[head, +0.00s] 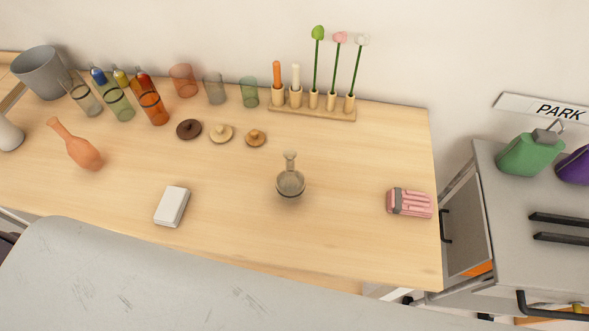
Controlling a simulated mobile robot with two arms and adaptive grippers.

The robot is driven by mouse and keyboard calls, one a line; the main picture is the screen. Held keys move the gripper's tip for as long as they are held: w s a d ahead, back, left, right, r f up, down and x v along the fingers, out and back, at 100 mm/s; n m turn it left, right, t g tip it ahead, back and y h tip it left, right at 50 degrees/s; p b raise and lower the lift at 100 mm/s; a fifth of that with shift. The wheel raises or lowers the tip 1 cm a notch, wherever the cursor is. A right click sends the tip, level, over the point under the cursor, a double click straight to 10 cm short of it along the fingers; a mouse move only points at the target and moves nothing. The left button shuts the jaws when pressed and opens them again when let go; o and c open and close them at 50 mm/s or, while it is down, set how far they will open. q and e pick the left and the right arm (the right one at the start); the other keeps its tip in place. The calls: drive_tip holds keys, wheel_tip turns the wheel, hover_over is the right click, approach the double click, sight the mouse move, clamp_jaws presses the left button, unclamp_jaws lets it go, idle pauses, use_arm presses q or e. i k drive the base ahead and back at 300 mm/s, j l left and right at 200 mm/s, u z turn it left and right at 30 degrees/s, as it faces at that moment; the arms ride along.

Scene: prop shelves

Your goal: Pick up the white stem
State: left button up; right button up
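A stem with a white bloom (362,40) and a green stalk stands upright, leaning slightly right, in the rightmost cup of a wooden rack (312,112) at the back of the table. A stem with a pink bloom (340,37) and one with a green bloom (318,33) stand in the cups to its left. A short white piece (296,77) and an orange piece (277,74) stand in the rack's left cups.
A clear flask (290,183) stands mid-table in front of the rack. A pink bundle (410,202) lies at the right, a white box (172,206) and an orange vase (76,147) at the left. Lids and glasses stand left of the rack. A grey cabinet (545,214) is at the right.

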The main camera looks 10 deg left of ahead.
sight(362, 39)
drive_tip(key=k+l+z, duration=0.2)
drive_tip(key=z, duration=0.15)
drive_tip(key=k+l+z, duration=0.25)
drive_tip(key=z, duration=0.15)
